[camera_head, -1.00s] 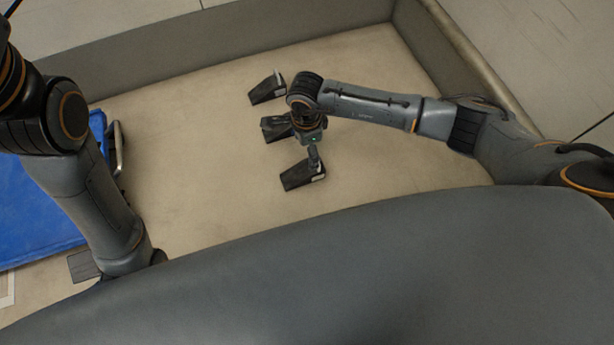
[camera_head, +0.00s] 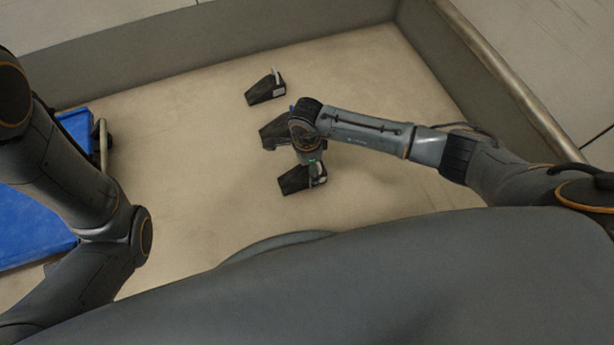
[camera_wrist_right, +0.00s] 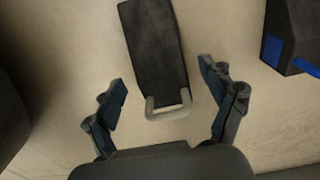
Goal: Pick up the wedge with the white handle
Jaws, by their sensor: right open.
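A dark wedge with a whitish handle (camera_wrist_right: 155,55) lies in the right wrist view, its U-shaped handle between my right gripper's spread fingers (camera_wrist_right: 168,108). The gripper is open, with a gap on both sides of the handle. In the head view my right gripper (camera_head: 314,172) is over the nearest dark wedge (camera_head: 294,182) and partly hides it. This looks like the same wedge. My left gripper is out of view; only its arm shows at the left.
A middle wedge (camera_head: 274,131) is partly behind my right arm; a wedge with blue parts (camera_wrist_right: 290,35) shows in the wrist view. A far wedge (camera_head: 264,90) has a pale upright part. A blue platform with a metal handle (camera_head: 35,225) stands left. Low walls (camera_head: 240,45) border the floor.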

